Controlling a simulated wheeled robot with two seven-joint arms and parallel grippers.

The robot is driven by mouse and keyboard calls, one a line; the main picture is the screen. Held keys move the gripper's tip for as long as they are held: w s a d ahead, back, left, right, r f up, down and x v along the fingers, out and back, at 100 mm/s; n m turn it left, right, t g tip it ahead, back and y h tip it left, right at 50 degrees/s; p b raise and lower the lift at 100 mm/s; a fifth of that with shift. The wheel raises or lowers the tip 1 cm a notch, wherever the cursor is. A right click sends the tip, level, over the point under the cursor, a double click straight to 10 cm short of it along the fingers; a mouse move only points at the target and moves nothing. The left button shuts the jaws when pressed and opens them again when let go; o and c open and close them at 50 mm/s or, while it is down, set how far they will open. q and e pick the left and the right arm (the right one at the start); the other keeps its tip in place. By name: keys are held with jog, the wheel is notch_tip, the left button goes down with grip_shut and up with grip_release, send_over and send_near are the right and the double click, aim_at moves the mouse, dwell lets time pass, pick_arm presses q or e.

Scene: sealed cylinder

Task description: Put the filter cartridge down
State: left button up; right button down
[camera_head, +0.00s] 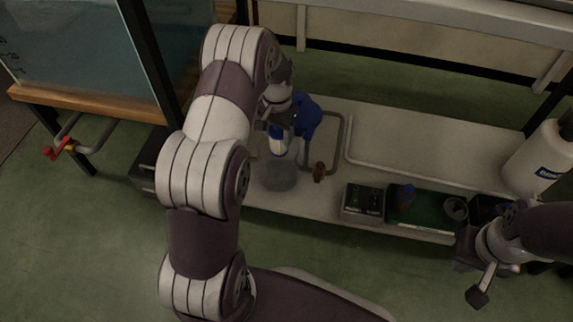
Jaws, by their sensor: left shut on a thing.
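A small white and blue cylinder, which looks like the filter cartridge (277,141), is upright in my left gripper (277,122). The gripper is shut on it, and the arm partly hides the fingers. The cartridge is over a clear round vessel (277,174) on the pale low shelf (375,125). I cannot tell whether the cartridge touches the vessel. My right gripper (490,282) is at the lower right, away from the cartridge. One dark fingertip shows clearly, but its opening is unclear.
A blue object (308,113) is just behind the cartridge, and a small brown piece (319,171) lies to the right. A dark box (363,202) and a green tray (428,225) stand along the shelf's front edge. A white canister (538,160) is at the right. The shelf's back middle is clear.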

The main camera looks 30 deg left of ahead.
aim_at(279, 154)
pick_arm(q)
notch_tip(279, 154, down, 10)
jog(key=b, duration=0.7)
jog(key=shift+a+f, duration=0.15)
jog(key=o, duration=0.8)
notch_tip(279, 154, up, 13)
jog(key=p, duration=0.9)
jog(key=shift+f, duration=0.3)
